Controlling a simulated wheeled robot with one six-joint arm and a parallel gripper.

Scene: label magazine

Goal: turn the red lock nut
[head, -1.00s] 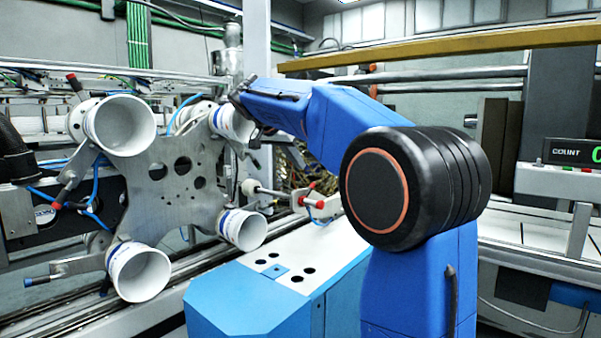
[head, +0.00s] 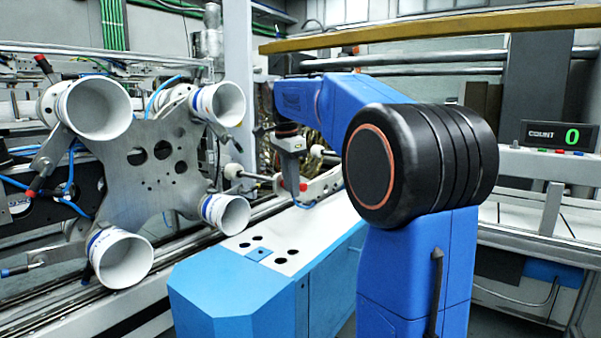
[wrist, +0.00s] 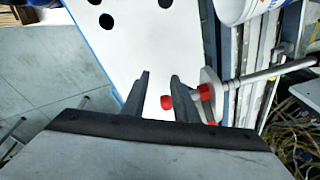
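Several small red parts sit on the rod mechanism beside the white-topped blue cabinet; I cannot tell for sure which is the lock nut. In the wrist view one red knob (wrist: 167,102) shows in the gap between my fingers, nearer the right finger. Another red part (wrist: 205,92) sits right of the fingers, by a pale disc on a rod. In the head view a red part (head: 303,186) shows close beside my gripper (head: 292,188). My gripper, also in the wrist view (wrist: 160,76), points down, with its fingers apart and empty. I cannot tell the depth to the knob.
A metal plate (head: 150,190) with several white cups stands at the left. The blue cabinet (head: 230,305) has a white top (head: 320,225) with dark holes. A rail runs behind it. A counter display (head: 560,135) reads 0 at the right.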

